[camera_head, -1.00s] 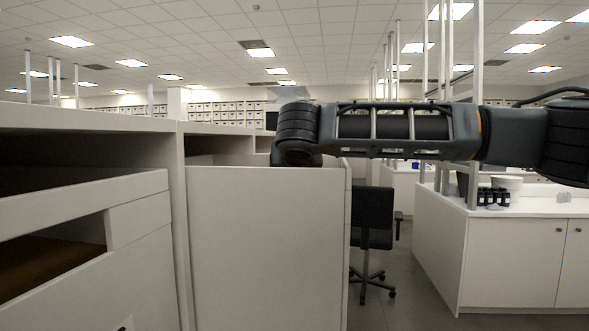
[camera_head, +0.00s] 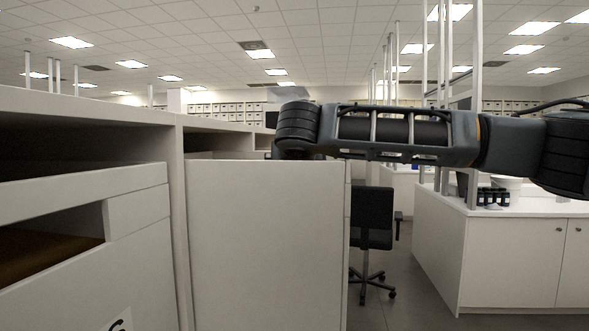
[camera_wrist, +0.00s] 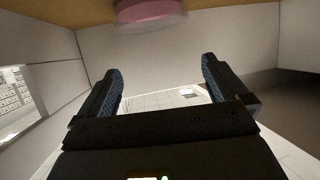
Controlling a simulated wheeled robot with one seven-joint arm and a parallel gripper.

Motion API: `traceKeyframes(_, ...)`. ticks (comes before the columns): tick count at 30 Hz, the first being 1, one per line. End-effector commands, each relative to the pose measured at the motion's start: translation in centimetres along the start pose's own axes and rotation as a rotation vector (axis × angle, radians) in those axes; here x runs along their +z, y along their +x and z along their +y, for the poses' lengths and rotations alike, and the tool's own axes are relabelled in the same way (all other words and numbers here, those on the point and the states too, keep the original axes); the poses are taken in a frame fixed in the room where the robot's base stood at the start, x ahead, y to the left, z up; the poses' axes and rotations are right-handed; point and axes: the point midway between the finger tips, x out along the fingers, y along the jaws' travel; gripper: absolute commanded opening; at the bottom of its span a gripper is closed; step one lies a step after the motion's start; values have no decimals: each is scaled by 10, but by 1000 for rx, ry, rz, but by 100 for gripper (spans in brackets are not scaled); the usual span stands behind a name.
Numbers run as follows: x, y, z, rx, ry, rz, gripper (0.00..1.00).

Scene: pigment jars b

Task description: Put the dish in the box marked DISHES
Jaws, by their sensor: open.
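A pink round thing, likely the dish (camera_wrist: 150,9), shows at the top edge of the wrist view, partly cut off. It rests at a brown surface (camera_wrist: 85,10). My gripper (camera_wrist: 161,67) is open and empty in the wrist view, its two fingers apart, with the pink thing beyond the fingertips. In the head view my gripper is out of sight, and the dish does not show. No box marked DISHES can be made out in these frames.
A white cabinet (camera_head: 80,195) with an open compartment and a brown inner board (camera_head: 40,255) stands close at left. A white panel (camera_head: 265,240) stands ahead. A black chair (camera_head: 372,220) and a counter (camera_head: 510,262) are right.

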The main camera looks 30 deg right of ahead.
Motion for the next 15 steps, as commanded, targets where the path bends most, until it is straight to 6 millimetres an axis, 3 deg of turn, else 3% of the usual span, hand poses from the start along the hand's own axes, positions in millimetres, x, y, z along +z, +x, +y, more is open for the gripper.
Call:
traceKeyframes(2, 7, 2, -1, 0, -7, -9, 100)
traceKeyframes(8, -10, -5, 0, 1, -7, -5, 100)
traceKeyframes(9, -1, -9, -1, -3, -3, -8, 100)
traceKeyframes(15, -2, -45, -1, -4, -2, -6, 100)
